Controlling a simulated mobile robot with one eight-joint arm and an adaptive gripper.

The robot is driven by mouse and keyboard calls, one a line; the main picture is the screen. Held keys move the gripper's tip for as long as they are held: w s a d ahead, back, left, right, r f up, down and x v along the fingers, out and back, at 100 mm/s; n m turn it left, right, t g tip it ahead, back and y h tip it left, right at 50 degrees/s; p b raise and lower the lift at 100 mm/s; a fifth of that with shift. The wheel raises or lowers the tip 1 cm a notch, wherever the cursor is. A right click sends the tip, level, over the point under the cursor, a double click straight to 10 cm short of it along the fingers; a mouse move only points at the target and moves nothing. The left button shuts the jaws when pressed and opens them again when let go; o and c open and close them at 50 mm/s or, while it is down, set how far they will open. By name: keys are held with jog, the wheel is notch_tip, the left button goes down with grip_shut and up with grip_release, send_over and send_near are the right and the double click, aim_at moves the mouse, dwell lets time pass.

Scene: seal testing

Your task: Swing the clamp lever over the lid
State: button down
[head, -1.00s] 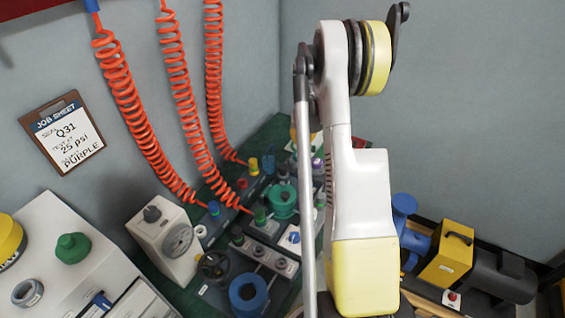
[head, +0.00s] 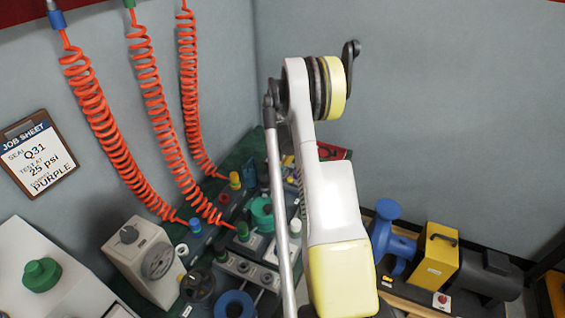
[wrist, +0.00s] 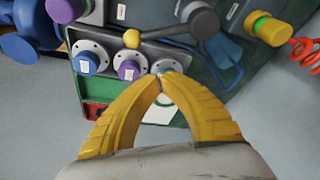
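In the wrist view, a dark lever rod with a yellow ball end (wrist: 131,38) reaches left from a dark round knob (wrist: 205,22); it looks like the clamp lever. My gripper (wrist: 160,77) has its yellow fingers arched together, tips meeting just below the ball, in front of a grey round fitting (wrist: 168,66). No gap shows between the tips, and I see nothing held. The ball looks apart from the fingers. I cannot make out which part is the lid. In the head view, my arm hides the gripper and lever.
A purple fitting (wrist: 129,71) and a blue fitting (wrist: 85,62) sit left of the fingertips. In the head view, coiled orange hoses (head: 98,125) hang over the bench, and a yellow box (head: 432,255) stands right of my arm.

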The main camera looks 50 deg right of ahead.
jog(key=b+x, duration=0.2)
jog(key=x, duration=0.5)
jog(key=shift+f+b, duration=0.1)
jog(key=shift+b, duration=0.2)
jog(key=s+a+r, duration=0.1)
jog(key=s+a+r+b, duration=0.1)
jog(key=a, duration=0.1)
jog(key=shift+s, duration=0.35)
jog(key=shift+w+a, duration=0.1)
jog(key=shift+w, duration=0.05)
